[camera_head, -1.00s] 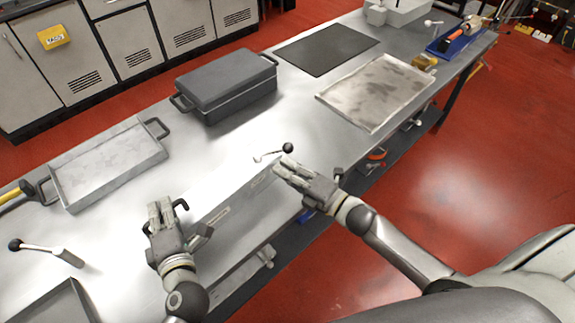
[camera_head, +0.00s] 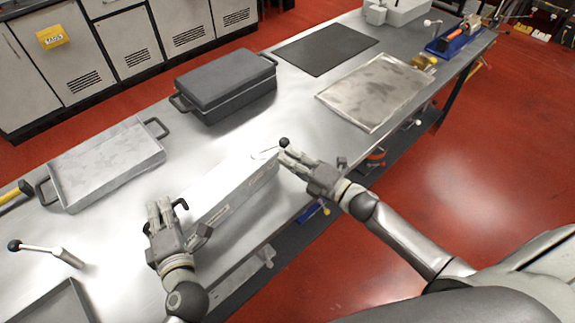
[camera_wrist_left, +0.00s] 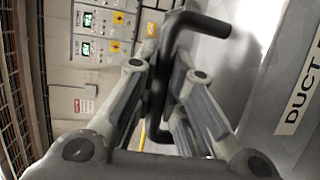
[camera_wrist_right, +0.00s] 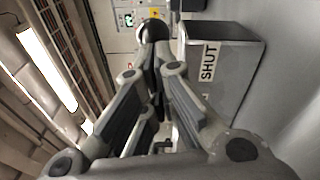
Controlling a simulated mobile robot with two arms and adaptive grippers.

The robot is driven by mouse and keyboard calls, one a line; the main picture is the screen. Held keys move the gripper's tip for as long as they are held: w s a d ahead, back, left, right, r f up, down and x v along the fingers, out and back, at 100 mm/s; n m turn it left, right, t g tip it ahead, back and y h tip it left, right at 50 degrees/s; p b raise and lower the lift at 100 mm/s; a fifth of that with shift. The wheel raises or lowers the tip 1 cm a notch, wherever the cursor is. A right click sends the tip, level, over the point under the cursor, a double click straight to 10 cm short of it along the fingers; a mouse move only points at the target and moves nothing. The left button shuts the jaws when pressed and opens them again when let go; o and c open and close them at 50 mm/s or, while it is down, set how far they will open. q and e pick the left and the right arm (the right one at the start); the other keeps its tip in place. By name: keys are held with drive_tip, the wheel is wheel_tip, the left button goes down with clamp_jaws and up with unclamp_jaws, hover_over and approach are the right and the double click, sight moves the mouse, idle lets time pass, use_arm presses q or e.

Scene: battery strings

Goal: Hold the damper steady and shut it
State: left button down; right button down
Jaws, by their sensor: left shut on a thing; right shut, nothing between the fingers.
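The damper is a long grey metal duct box (camera_head: 232,194) on the bench near its front edge. A "DUCT" label (camera_wrist_left: 298,95) shows in the left wrist view and a "SHUT" label (camera_wrist_right: 208,62) in the right wrist view. My left gripper (camera_head: 160,208) is shut on the bent black handle (camera_wrist_left: 160,85) at the box's left end. A lever with a black ball knob (camera_head: 284,142) is at the right end. My right gripper (camera_head: 287,160) is shut and empty, its fingertips close by the knob (camera_wrist_right: 153,30); I cannot tell whether they touch it.
A dark lidded box (camera_head: 227,88) stands behind the damper. A shallow tray (camera_head: 110,165) is at left, a flat metal tray (camera_head: 375,92) at right. Another black-knobbed lever (camera_head: 45,252) is at the near left. The bench behind the damper is partly clear.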

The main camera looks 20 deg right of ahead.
use_arm(q)
drive_tip(key=shift+s+f, duration=0.15)
drive_tip(key=shift+f, duration=0.35)
use_arm(e)
drive_tip(key=s+d+f, duration=0.1)
drive_tip(key=s+d, duration=0.2)
drive_tip(key=s, duration=0.8)
drive_tip(key=shift+d+f, duration=0.15)
drive_tip(key=shift+d, duration=0.05)
drive_tip(key=shift+s, duration=0.1)
use_arm(q)
drive_tip(key=c, duration=1.4)
unclamp_jaws()
drive_tip(key=shift+a, duration=0.1)
drive_tip(key=shift+c, duration=0.2)
drive_tip(key=shift+r, duration=0.15)
use_arm(e)
drive_tip(key=shift+a, duration=0.1)
use_arm(q)
drive_tip(key=shift+r, duration=0.1)
